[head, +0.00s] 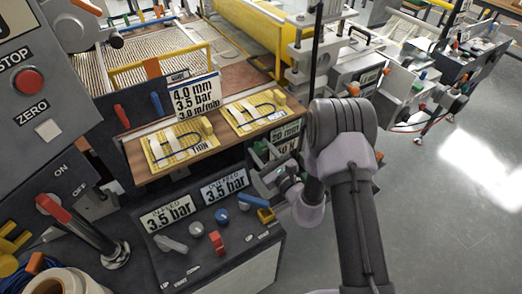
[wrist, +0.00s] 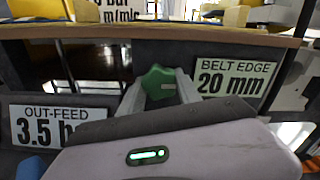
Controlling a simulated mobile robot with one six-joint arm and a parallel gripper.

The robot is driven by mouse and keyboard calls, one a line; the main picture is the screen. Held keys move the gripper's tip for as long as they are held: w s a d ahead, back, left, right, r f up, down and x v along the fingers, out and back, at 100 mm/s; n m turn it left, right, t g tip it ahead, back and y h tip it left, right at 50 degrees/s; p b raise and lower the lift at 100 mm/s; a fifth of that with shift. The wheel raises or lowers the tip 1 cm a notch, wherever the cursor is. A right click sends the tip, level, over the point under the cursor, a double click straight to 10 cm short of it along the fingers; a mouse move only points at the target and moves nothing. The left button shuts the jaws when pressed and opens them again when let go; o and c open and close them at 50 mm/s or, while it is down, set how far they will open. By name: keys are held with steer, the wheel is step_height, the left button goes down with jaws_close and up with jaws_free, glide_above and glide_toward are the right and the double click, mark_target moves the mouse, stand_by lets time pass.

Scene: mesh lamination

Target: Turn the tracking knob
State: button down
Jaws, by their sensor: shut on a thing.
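A green star-shaped knob (wrist: 158,80) sits on the dark machine front under a wooden shelf edge in the wrist view. It is left of a display reading BELT EDGE 20 mm (wrist: 237,80). My gripper (wrist: 160,90) has one pale finger on each side of the knob and is shut on it. In the head view my gripper (head: 270,168) reaches to the machine front below the shelf, and the knob is mostly hidden there. A light on my wrist housing glows green.
Left of the knob is an OUT-FEED display (wrist: 47,125). Below is a control box (head: 215,235) with several knobs, including a red one (head: 217,242). A wooden shelf (head: 185,157) with yellow boards overhangs. Open floor (head: 440,200) lies right.

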steer(key=c, duration=0.8)
jaws_free()
steer(key=shift+c, duration=0.2)
steer(key=v, duration=1.7)
steer(key=shift+s+d, duration=0.2)
